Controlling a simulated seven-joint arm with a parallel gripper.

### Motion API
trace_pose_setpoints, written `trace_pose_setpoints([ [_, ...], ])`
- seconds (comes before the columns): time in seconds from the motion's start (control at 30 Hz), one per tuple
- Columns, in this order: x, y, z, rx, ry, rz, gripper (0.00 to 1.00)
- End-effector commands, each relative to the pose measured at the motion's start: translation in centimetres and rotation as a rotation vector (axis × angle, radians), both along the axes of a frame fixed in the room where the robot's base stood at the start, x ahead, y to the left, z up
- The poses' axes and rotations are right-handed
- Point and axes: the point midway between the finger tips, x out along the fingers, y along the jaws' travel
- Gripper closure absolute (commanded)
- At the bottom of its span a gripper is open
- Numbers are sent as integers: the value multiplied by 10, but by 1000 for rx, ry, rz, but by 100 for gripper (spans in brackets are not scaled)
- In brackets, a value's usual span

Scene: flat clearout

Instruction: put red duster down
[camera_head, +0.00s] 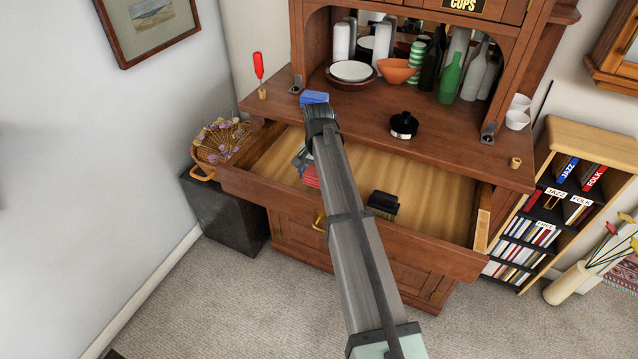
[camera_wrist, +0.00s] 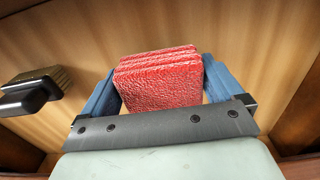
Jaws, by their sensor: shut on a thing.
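The red duster (camera_wrist: 160,80) is a folded, rough-textured red cloth block. In the wrist view it sits between the two blue fingers of my gripper (camera_wrist: 162,84), which is shut on it. In the head view the duster (camera_head: 311,176) shows partly beside my arm, inside the open drawer (camera_head: 437,208). My gripper (camera_head: 303,165) there is mostly hidden behind my arm. The pale wooden drawer floor lies behind the duster. I cannot tell whether the duster touches it.
A dark brush (camera_head: 383,204) lies in the drawer to the right of the duster. The drawer's right part is bare.

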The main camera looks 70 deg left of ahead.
Motion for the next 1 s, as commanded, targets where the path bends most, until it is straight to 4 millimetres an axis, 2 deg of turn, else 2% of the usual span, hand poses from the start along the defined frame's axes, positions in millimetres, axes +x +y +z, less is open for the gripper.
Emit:
trace_pose_setpoints([
  [0.27,0,0,-31,-1,0,0,36],
  [0.67,0,0,-35,-1,0,0,36],
  [0.7,0,0,-35,-1,0,0,3],
  [0.73,0,0,-35,-1,1,0,0],
  [1.0,0,0,-33,0,0,0,0],
])
